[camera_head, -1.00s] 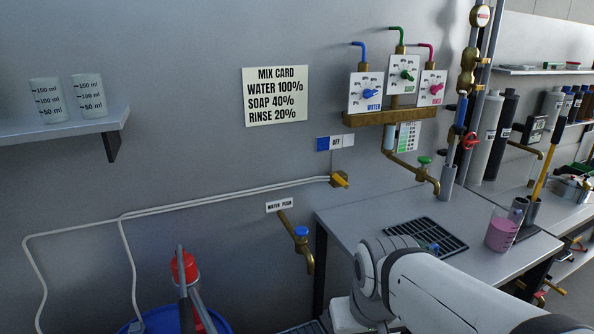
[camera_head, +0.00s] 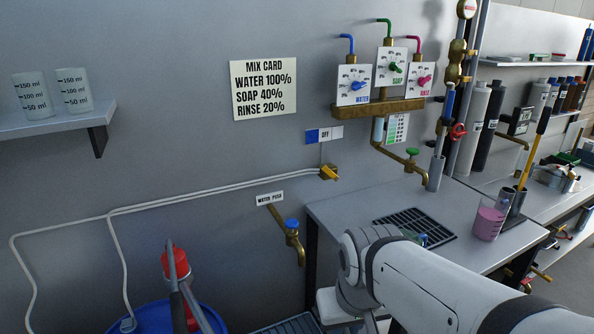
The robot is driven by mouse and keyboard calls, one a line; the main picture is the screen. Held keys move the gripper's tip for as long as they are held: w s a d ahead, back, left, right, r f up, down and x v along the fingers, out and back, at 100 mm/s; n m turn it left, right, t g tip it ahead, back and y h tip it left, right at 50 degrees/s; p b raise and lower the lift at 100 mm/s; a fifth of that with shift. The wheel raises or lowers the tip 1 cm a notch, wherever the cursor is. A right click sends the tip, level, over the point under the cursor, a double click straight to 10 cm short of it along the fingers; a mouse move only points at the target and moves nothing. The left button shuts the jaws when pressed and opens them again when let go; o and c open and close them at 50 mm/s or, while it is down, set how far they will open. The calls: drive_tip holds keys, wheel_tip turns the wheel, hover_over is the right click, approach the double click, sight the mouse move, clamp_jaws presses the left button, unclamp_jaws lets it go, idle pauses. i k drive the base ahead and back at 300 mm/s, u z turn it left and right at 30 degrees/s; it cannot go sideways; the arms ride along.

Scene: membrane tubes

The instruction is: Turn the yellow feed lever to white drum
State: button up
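The yellow feed lever (camera_head: 329,173) sits on a brass valve on the grey wall, where two white hoses arrive from the left. It slants down to the right. Above it is a label strip with a blue patch (camera_head: 312,136), an "OFF" patch (camera_head: 325,134) and a white patch (camera_head: 337,132). A thin line runs from the "OFF" patch down to the valve. A blue drum (camera_head: 150,318) stands at the bottom left; no white drum is clearly seen. My white arm comes in from the lower right, below the lever. My gripper is not clearly visible.
A brass tap with a blue knob (camera_head: 291,224) juts from the wall below the lever. A bench (camera_head: 345,213) with a black grate (camera_head: 415,224) and a beaker of pink liquid (camera_head: 488,223) stands at right. Dosing dials (camera_head: 388,68) hang above. The wall around the lever is clear.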

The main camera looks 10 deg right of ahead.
sight(325, 169)
drive_tip(key=u, duration=1.45)
drive_tip(key=k, duration=1.45)
drive_tip(key=z, duration=0.9)
drive_tip(key=i, duration=1.55)
drive_tip(key=z, duration=0.05)
